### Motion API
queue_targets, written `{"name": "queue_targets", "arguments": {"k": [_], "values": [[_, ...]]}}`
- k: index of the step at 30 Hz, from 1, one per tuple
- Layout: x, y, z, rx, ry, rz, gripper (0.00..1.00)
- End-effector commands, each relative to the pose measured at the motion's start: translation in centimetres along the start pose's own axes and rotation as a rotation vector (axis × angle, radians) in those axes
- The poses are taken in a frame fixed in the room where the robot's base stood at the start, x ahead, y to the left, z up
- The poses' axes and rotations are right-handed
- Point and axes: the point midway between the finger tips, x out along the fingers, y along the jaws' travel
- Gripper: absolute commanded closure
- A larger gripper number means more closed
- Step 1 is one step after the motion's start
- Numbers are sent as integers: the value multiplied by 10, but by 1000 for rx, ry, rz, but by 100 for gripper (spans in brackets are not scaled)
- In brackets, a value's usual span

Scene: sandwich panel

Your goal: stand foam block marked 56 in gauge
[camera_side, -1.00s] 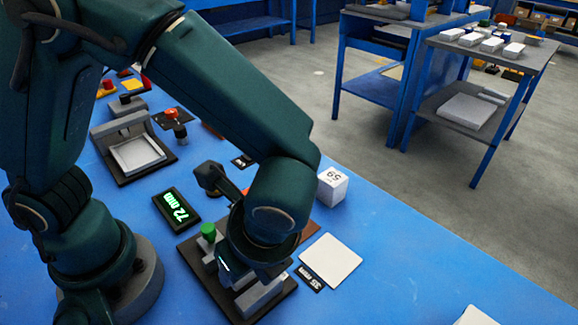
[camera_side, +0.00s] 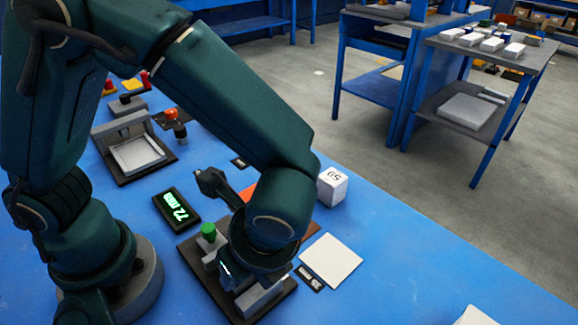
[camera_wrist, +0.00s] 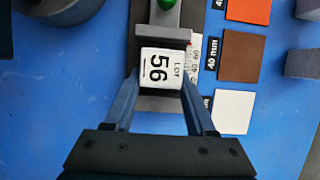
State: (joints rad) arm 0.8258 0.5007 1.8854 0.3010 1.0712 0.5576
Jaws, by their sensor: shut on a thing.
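The white foam block marked 56 (camera_wrist: 161,68) is between the two fingers of my gripper (camera_wrist: 158,85) in the wrist view, its label facing the camera. My gripper is shut on it, over the bed of the gauge (camera_wrist: 177,15). The block's far side is close to the gauge's grey jaw; I cannot tell whether they touch, or whether the block rests on the bed. In the side view the gauge (camera_side: 187,250) has a dark base and a green knob (camera_side: 208,230). There my wrist (camera_side: 262,235) hides the block and my fingertips.
A white block marked 59 (camera_side: 332,186) stands at the table's far edge. A display reading 72 mm (camera_side: 176,209) lies left of the gauge. A white pad (camera_side: 331,260) lies to its right; orange (camera_wrist: 248,10) and brown pads (camera_wrist: 243,56) lie beside it. A second fixture (camera_side: 138,154) stands further back.

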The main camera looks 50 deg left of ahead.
Motion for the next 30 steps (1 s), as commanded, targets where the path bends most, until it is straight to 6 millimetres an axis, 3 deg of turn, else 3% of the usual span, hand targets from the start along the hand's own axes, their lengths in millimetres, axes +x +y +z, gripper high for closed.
{"name": "queue_targets", "arguments": {"k": [9, 10, 12, 19, 20, 30], "values": [[0, 0, 0, 0, 0, 0, 100], [0, 0, 0, 0, 0, 0, 33], [0, 0, 0, 0, 0, 0, 9], [0, 0, 0, 0, 0, 0, 9], [0, 0, 0, 0, 0, 0, 0], [-3, 0, 1, 0, 1, -1, 0]]}}
